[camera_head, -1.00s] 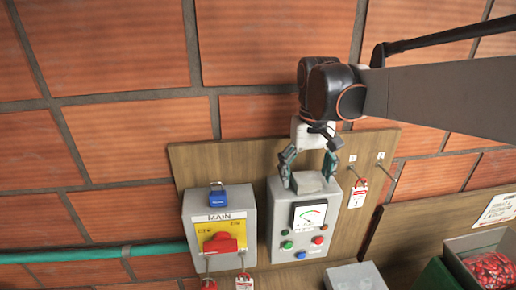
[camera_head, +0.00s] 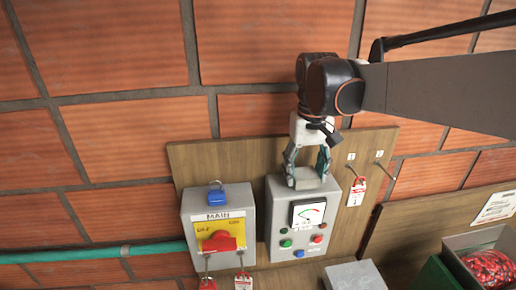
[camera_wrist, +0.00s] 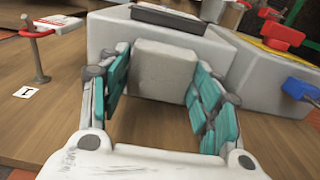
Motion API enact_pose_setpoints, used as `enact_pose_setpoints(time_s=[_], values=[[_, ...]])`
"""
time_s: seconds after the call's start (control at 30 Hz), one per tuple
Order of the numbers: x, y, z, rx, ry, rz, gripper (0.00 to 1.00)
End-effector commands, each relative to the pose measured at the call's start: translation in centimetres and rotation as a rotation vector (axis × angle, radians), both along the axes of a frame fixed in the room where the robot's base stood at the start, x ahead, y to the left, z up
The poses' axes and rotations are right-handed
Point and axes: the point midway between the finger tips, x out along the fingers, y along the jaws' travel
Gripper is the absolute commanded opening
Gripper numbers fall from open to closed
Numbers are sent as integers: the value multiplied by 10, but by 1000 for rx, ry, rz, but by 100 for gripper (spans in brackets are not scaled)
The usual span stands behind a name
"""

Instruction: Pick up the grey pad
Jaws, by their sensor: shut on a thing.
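The grey pad (camera_head: 305,179) is a small, plain light-grey block at the top of the grey control box with the gauge (camera_head: 277,222). My gripper (camera_head: 306,170) reaches down from above, with one finger on each side of the pad. In the wrist view the pad (camera_wrist: 165,70) stands between the teal finger pads of my gripper (camera_wrist: 160,88), in front of the grey box (camera_wrist: 105,35). My gripper is shut on the pad. The pad's underside is hidden, so I cannot tell whether it still touches the box.
A grey box marked MAIN (camera_head: 247,215) with a red handle and blue padlock (camera_head: 217,194) stands close at left. A red-and-white tag (camera_head: 357,192) hangs on a hook at right. A bin of red items (camera_head: 490,268) is at lower right. The wooden backboard (camera_head: 235,160) surrounds the boxes.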

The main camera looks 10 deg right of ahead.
Motion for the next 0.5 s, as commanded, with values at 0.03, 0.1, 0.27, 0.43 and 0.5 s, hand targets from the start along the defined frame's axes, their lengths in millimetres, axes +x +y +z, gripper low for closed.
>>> enact_pose_setpoints(time_s=[0.03,0.1,0.27,0.43,0.5], values=[[-2,1,4,0,0,2,42],[-2,1,13,0,0,2,42],[-4,2,47,0,0,4,42],[-4,3,95,0,0,6,42],[-4,3,114,0,0,7,42]])
